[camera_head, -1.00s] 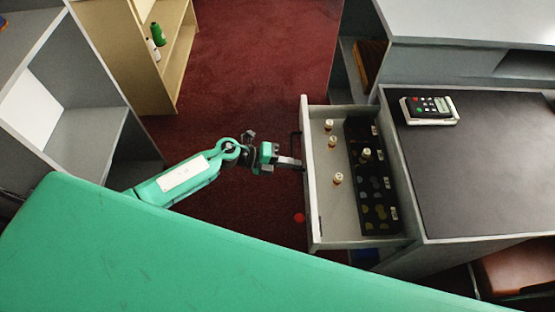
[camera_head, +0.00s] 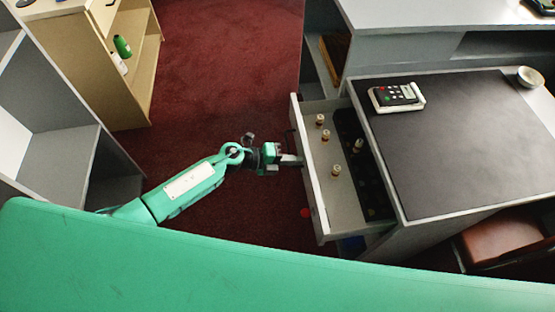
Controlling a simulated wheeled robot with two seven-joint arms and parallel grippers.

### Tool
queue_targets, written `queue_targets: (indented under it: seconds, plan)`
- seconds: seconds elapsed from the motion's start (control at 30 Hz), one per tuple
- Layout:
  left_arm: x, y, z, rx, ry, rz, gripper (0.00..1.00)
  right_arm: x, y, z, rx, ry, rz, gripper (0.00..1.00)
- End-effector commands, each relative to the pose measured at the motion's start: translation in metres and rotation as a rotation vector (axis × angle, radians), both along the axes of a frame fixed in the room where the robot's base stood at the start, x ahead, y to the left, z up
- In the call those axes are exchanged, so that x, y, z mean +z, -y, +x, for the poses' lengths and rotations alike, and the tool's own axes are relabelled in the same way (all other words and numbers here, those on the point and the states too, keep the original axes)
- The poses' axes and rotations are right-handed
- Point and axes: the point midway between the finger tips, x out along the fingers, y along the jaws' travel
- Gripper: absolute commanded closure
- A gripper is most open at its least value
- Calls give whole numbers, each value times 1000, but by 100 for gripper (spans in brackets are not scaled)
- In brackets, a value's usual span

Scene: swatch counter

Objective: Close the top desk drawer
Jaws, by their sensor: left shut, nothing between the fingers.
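The top desk drawer (camera_head: 335,206) is partly open and sticks out to the left of the desk (camera_head: 440,150). Several small bottles with pale caps stand in it, beside a dark organizer (camera_head: 350,130) partly under the desktop. My left gripper (camera_head: 299,160) is shut and empty, with its tip at the outer face of the drawer front, near the dark handle. I cannot tell whether it touches. My right gripper is not in view.
A calculator-like device (camera_head: 397,96) and a small bowl (camera_head: 530,77) sit on the desk. A wooden shelf (camera_head: 130,75) and grey shelving (camera_head: 60,120) stand at left. A brown seat (camera_head: 505,235) is at lower right. Red carpet (camera_head: 220,60) lies open between.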

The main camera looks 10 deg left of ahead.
Motion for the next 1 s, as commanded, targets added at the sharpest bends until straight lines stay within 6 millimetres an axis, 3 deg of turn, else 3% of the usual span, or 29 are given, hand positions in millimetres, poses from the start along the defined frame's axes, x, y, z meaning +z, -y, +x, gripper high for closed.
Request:
queue_targets:
  seconds: [0.1,0.5,0.73,1.0]
  plan:
    - [4,34,11,-2,1,-3,100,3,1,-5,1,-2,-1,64]
    - [1,133,43,-1,1,-1,100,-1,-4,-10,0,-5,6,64]
    - [0,170,56,0,1,-1,100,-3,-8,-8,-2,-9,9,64]
    - [0,190,62,0,0,0,100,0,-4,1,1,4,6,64]
